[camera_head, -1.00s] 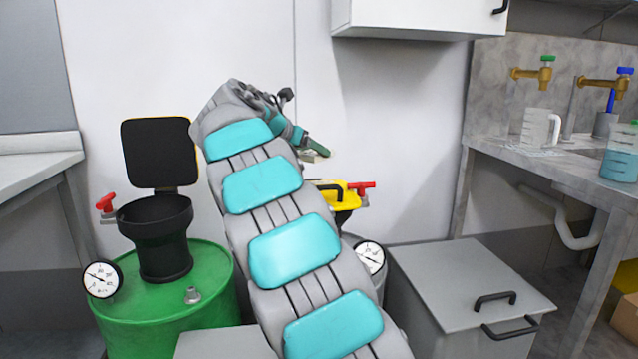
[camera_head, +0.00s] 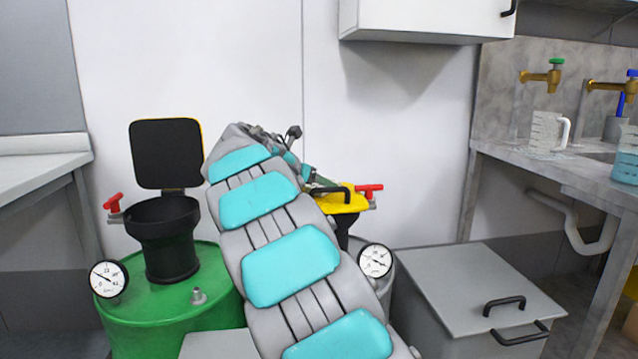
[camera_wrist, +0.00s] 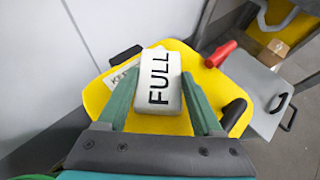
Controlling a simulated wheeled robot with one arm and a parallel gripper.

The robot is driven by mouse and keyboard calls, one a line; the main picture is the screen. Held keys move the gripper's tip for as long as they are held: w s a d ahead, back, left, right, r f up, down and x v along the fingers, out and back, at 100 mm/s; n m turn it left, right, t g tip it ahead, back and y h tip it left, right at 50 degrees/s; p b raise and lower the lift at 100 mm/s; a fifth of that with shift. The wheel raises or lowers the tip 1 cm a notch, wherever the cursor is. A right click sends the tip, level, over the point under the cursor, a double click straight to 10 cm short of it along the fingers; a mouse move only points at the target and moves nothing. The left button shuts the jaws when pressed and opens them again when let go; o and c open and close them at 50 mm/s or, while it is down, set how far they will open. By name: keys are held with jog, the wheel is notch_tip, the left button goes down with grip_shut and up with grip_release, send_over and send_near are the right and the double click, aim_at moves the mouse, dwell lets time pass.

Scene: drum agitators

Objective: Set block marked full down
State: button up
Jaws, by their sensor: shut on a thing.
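The white block marked FULL (camera_wrist: 158,82) is between the green fingers of my gripper (camera_wrist: 160,98) in the wrist view. The gripper is shut on it, with the black lettering facing the camera. Behind it is the yellow lid (camera_wrist: 95,97), which carries a partly covered white label (camera_wrist: 122,79). I cannot tell whether the block touches the lid. In the head view my gripper (camera_head: 318,181) is just above the yellow lid (camera_head: 345,202) of the right drum. The block is not distinguishable there, and my arm hides part of the drum.
A green drum (camera_head: 165,315) with an open black hatch (camera_head: 165,153) and a gauge (camera_head: 108,279) stands left. A grey box with handles (camera_head: 470,285) stands right of the lidded drum. A red handle (camera_head: 369,190) sticks out beside the lid.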

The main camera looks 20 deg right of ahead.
jog(key=o, duration=1.4)
jog(key=shift+f, duration=0.1)
jog(key=shift+c, duration=0.2)
jog(key=v, duration=1.2)
jog(key=shift+a, duration=0.1)
